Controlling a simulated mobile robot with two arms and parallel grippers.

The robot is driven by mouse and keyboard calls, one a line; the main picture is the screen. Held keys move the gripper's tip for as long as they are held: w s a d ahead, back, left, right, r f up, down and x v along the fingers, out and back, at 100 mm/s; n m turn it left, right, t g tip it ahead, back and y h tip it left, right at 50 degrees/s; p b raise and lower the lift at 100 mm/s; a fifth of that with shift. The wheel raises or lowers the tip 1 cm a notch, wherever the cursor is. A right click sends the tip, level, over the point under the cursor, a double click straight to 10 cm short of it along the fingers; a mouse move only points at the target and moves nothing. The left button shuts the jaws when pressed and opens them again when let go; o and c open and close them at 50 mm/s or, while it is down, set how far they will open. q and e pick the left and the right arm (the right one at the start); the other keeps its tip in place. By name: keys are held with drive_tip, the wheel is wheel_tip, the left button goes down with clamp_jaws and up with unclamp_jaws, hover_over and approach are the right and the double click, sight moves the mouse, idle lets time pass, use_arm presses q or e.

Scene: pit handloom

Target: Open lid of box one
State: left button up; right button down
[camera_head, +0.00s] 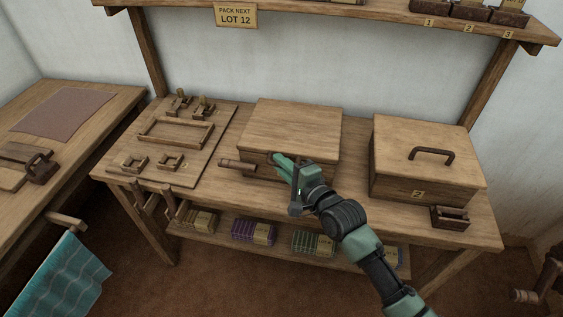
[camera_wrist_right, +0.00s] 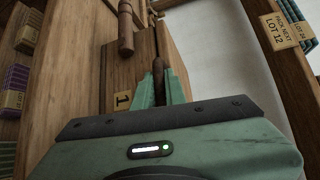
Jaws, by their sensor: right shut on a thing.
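Box one (camera_head: 261,166) is a wooden box in the middle of the bench, below the wall shelf. Its flat wooden lid (camera_head: 291,122) lies on top and looks closed. A "1" label (camera_wrist_right: 122,101) shows on its front in the right wrist view. My right gripper (camera_head: 277,160) is at the front of the box, near the lid's front edge. In the right wrist view its green fingers (camera_wrist_right: 159,86) are shut on a dark brown bar (camera_wrist_right: 157,72), seemingly a handle on the lid. The gripper hides part of the box front. My left gripper is not in view.
A wooden peg (camera_head: 237,165) sticks out left of my gripper. Box two (camera_head: 417,194), with a handle on top, stands to the right. A fixture board (camera_head: 215,152) lies to the left. The wall shelf (camera_head: 300,14) overhangs the back of the bench.

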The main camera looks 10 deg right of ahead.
drive_tip(key=w+r+g+p, duration=0.1)
drive_tip(key=w+r+p, duration=0.1)
drive_tip(key=r+p, duration=0.6)
drive_tip(key=w+d+r+m+p, duration=0.1)
drive_tip(key=w+r+p, duration=0.2)
drive_tip(key=r+p, duration=0.5)
drive_tip(key=shift+w+d+g+p, duration=0.15)
drive_tip(key=shift+d+g+p, duration=0.2)
drive_tip(key=shift+p, duration=0.5)
drive_tip(key=shift+f, duration=0.1)
